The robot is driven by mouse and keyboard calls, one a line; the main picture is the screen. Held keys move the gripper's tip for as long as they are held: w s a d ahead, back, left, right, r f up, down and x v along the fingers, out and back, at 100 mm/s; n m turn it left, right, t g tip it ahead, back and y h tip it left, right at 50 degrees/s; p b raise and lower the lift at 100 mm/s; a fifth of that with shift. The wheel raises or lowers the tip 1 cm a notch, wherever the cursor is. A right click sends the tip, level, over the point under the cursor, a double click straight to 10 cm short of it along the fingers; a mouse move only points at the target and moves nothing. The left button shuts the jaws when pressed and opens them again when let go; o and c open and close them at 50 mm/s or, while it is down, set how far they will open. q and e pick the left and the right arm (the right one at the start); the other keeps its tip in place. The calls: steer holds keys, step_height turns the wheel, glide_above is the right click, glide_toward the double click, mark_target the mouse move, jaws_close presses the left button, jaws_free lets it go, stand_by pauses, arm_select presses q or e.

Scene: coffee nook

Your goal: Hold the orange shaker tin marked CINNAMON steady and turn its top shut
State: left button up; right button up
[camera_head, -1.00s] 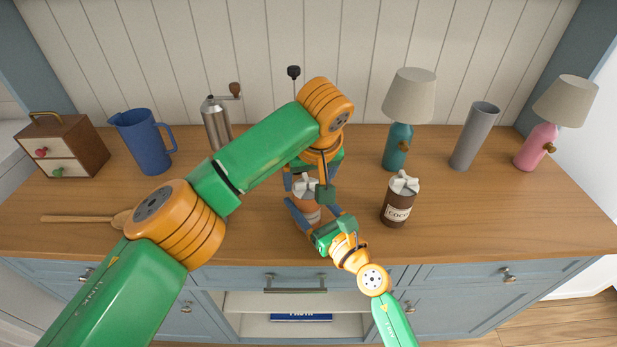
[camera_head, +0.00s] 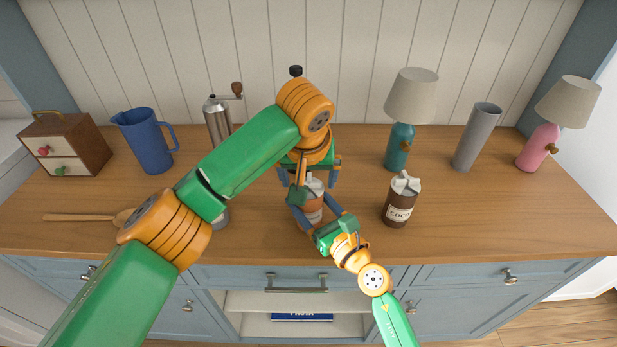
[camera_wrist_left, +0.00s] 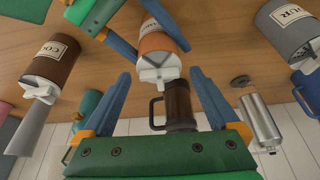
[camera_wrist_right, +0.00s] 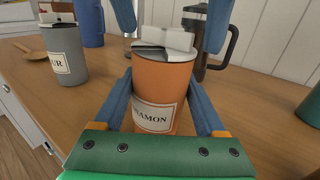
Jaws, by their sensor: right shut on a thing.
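The orange CINNAMON shaker tin (camera_wrist_right: 165,88) stands upright on the counter with a white ridged top (camera_wrist_right: 165,38) over a grey disc. It also shows in the left wrist view (camera_wrist_left: 160,42); in the head view the arms partly hide it (camera_head: 312,208). My right gripper (camera_head: 318,212) is shut on the tin's body, one finger on each side. My left gripper (camera_head: 310,172) is above the tin, open; its fingers show apart on both sides of the white top in the right wrist view.
A brown cocoa tin (camera_head: 401,202) stands right of the tin. A grey tin (camera_wrist_right: 64,52) stands left, largely behind my left arm in the head view. A dark French press (camera_wrist_left: 178,104) is close behind. A grinder (camera_head: 217,118) and blue jug (camera_head: 146,140) stand back left.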

arm_select(q)
steer(key=v, duration=1.2)
steer(key=shift+s, duration=0.1)
